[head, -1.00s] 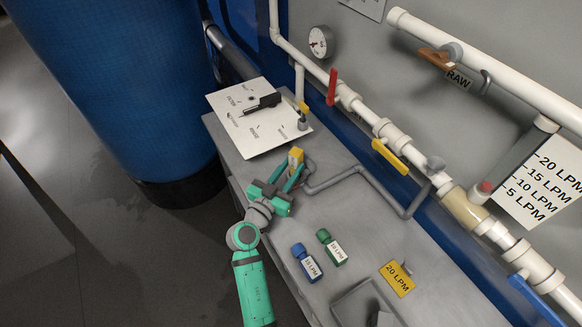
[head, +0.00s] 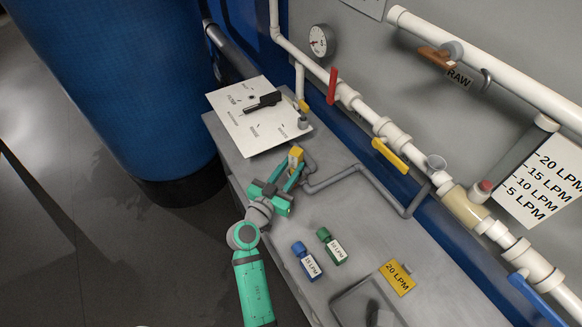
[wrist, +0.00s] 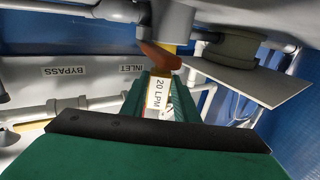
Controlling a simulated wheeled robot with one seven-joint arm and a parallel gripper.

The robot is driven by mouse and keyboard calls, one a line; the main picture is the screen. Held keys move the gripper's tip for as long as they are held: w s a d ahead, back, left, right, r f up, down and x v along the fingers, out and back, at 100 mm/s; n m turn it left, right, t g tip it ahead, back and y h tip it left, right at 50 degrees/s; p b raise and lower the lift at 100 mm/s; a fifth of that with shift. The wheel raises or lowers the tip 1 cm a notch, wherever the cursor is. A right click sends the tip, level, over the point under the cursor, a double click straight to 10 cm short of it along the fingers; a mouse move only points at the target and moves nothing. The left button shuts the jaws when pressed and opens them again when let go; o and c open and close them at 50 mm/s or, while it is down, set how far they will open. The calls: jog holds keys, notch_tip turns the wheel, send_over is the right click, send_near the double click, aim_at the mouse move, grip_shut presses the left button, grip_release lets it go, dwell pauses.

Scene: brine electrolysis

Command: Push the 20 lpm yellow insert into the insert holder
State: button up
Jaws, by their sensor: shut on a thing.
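The yellow insert (head: 295,157) stands upright near the back left of the grey bench. My gripper (head: 292,168) is shut on it, with the green fingers on either side. In the wrist view the insert's white 20 LPM label (wrist: 158,95) faces me between the fingers (wrist: 160,108). A grey pipe end (head: 308,160) is right beside the insert in the head view. I cannot clearly make out the insert holder, nor tell how deep the insert sits. An orange-brown part (wrist: 160,57) hides some of the insert's upper end in the wrist view.
A blue insert (head: 306,262) and a green insert (head: 331,246) lie on the bench, nearer the front. A yellow 20 LPM tag (head: 398,279) and a grey tray (head: 345,300) are at right. A white panel (head: 238,110) is behind. Grey pipe (head: 335,180) runs close to my gripper's right.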

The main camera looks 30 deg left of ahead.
jog(key=shift+f, duration=0.65)
dwell(0.8)
jog(key=shift+r, duration=0.4)
dwell(1.1)
jog(key=shift+f, duration=0.2)
jog(key=o, duration=1.1)
jog(key=shift+o, duration=0.2)
jog(key=shift+r, duration=0.25)
grip_shut()
